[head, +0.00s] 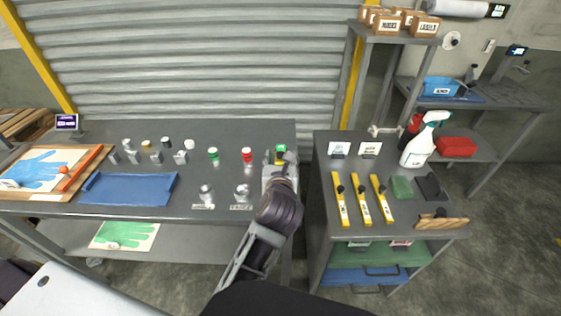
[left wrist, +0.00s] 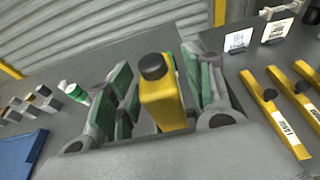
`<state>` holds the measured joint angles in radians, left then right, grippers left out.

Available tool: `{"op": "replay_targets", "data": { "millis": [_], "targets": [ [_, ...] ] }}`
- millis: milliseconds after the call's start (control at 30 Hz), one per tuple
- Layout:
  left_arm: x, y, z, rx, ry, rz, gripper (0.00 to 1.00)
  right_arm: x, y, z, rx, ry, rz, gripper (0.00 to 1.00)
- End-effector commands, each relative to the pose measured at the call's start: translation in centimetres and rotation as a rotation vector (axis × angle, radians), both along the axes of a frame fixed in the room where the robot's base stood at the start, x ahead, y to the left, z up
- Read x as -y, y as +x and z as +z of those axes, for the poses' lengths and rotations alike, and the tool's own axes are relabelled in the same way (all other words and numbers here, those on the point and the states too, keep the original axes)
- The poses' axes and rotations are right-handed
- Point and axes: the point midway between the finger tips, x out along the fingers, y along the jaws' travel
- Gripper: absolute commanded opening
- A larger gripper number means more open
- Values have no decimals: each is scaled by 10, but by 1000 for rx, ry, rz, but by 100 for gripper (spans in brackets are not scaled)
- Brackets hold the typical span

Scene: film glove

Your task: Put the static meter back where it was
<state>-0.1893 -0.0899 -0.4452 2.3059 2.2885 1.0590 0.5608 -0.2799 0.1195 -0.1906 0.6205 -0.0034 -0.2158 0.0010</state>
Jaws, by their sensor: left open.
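A yellow box-shaped body with a black round top (left wrist: 163,95), which looks like the static meter, stands between the fingers of my left gripper (left wrist: 158,100) in the left wrist view. Green pads show on both sides of it, and the fingers are spread. I cannot tell whether either pad touches it. In the head view my left gripper (head: 280,160) is over the right end of the long grey table (head: 225,135) and hides most of the yellow body. My right gripper is not in view.
A red-topped can (head: 247,155) and a green-topped can (head: 213,154) stand left of the gripper, with a blue mat (head: 128,188) further left. Right, across a narrow gap, a grey cart (head: 325,160) holds yellow bars (head: 359,202) and a spray bottle (head: 420,143).

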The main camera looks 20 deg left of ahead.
Motion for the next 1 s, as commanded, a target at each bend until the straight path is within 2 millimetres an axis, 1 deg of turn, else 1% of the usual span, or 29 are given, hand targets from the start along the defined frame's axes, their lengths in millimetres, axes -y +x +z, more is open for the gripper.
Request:
{"op": "replay_targets", "data": {
  "millis": [200,367,567,800,1000],
  "targets": [
    [0,0,13,2,1,0,51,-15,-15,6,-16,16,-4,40],
    [4,-15,15,-1,-1,-1,51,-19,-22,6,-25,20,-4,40],
    [10,-35,21,-2,-1,-1,51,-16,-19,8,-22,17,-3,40],
    [16,-57,28,-1,-1,-1,51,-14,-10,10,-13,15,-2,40],
    [19,-67,32,0,0,0,51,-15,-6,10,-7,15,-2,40]
  ]
}}
